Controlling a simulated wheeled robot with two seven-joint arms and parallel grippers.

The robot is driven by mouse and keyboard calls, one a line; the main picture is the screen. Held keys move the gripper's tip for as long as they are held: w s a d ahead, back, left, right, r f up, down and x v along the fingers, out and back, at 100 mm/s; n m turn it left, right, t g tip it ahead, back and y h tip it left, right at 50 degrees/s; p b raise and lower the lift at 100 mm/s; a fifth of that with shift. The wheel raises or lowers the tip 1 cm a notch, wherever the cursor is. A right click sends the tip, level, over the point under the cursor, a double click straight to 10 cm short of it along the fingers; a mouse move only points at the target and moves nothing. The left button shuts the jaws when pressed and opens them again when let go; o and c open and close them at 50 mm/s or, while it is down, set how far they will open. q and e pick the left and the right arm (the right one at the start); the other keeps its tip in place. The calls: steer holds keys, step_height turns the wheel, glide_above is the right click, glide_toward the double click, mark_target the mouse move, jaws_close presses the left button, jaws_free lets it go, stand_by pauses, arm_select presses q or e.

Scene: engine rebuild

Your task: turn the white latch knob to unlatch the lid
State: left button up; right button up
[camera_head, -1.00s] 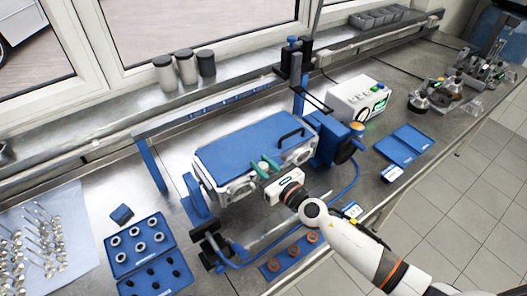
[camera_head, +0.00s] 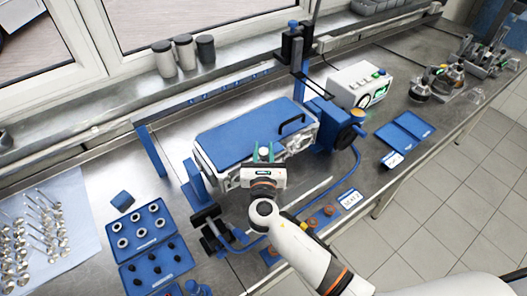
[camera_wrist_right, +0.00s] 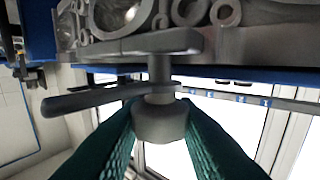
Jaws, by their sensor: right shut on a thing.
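The blue lid (camera_head: 235,138) lies closed on top of the grey-white engine unit, with a black handle (camera_head: 291,126) at its right end. My right gripper (camera_head: 264,152) is at the unit's front edge, its green fingers pointing toward the lid. A dark flat lever (camera_wrist_right: 90,98) sticks out to the left from the stem. My left gripper is not in view.
A white box with a green light (camera_head: 360,88) stands behind right. Blue trays (camera_head: 405,132) lie at the right. A blue tray of rings (camera_head: 142,228) and a cloth with valves (camera_head: 62,195) are at the left. A black clamp (camera_head: 212,228) stands at the front left.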

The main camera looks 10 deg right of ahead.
mark_target(263, 151)
steer(key=shift+m+h, duration=0.3)
steer(key=shift+h, duration=0.2)
steer(key=o, duration=1)
steer(key=shift+c, duration=0.2)
step_height(263, 151, up, 10)
steer(key=shift+w+b, duration=0.1)
steer(key=shift+b, duration=0.2)
